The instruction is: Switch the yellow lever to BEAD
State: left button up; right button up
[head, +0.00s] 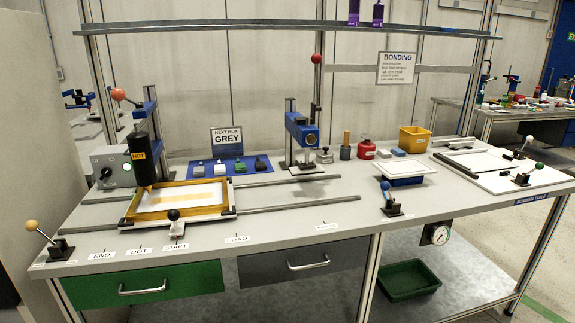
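A small marking lies by the base, too small to read. I cannot read the word BEAD anywhere. A DOT label (137,250) lies on the front edge, right of an END label (102,256). Neither of my grippers is in view, and nothing touches the lever.
A wooden frame (130,213) sits on rails under a black HOT cartridge (139,157). Near it stand a black-knobbed handle (174,214) and a red-knobbed press (118,94). A blue lever (388,199) stands farther right. Bench (83,240) around the yellow lever is clear.

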aim_at(31, 225)
jog(key=k+l+u, duration=0.1)
jog(key=u, duration=1.4)
jog(key=i+j, duration=0.15)
